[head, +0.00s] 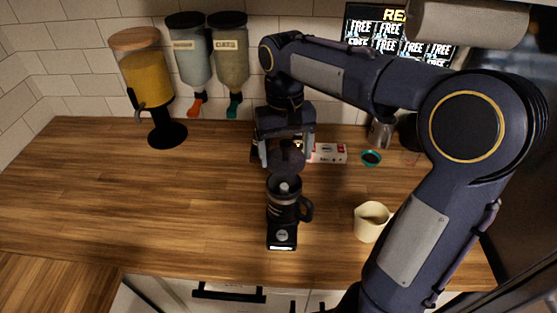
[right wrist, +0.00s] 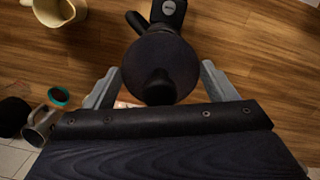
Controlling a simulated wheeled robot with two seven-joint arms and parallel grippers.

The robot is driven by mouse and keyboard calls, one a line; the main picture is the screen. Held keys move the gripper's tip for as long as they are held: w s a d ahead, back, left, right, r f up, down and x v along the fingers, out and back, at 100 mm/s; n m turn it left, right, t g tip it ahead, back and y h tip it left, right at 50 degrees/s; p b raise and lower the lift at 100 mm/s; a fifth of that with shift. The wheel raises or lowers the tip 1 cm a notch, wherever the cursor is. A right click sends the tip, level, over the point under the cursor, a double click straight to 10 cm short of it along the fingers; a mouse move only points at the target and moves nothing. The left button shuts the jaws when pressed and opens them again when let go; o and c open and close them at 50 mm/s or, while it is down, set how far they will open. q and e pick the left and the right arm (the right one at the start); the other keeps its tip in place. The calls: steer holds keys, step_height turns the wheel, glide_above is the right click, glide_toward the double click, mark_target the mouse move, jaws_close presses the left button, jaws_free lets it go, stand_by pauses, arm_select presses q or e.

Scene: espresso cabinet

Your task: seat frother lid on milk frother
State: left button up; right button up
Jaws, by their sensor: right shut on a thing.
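The black milk frother (head: 283,214) stands upright on the wooden counter, its handle to the right and a lit strip on its base. Its jug mouth is open at the top, with a small grey piece showing inside. The dark round frother lid (head: 287,160) is held in my right gripper (head: 286,150), above and just behind the jug, apart from it as far as I can tell. In the right wrist view the lid (right wrist: 160,62) with its knob sits between the two grey fingers (right wrist: 160,88) and hides part of the frother (right wrist: 168,12). My left gripper is not in view.
A cream pitcher (head: 371,221) stands right of the frother. A red-white box (head: 328,152), a teal cup (head: 371,158) and a metal jug (head: 380,133) are behind. A yellow dispenser (head: 147,83) stands at the back left. The left counter is clear.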

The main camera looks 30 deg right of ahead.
steer(key=shift+w+a, duration=0.1)
steer(key=shift+w, duration=0.15)
steer(key=shift+s, duration=0.1)
steer(key=shift+r, duration=0.1)
steer(key=shift+p, duration=0.3)
steer(key=shift+f+b, duration=2.05)
steer(key=shift+f, duration=0.9)
steer(key=shift+p, duration=0.6)
steer(key=shift+f+b, duration=0.55)
steer(key=shift+f, duration=0.3)
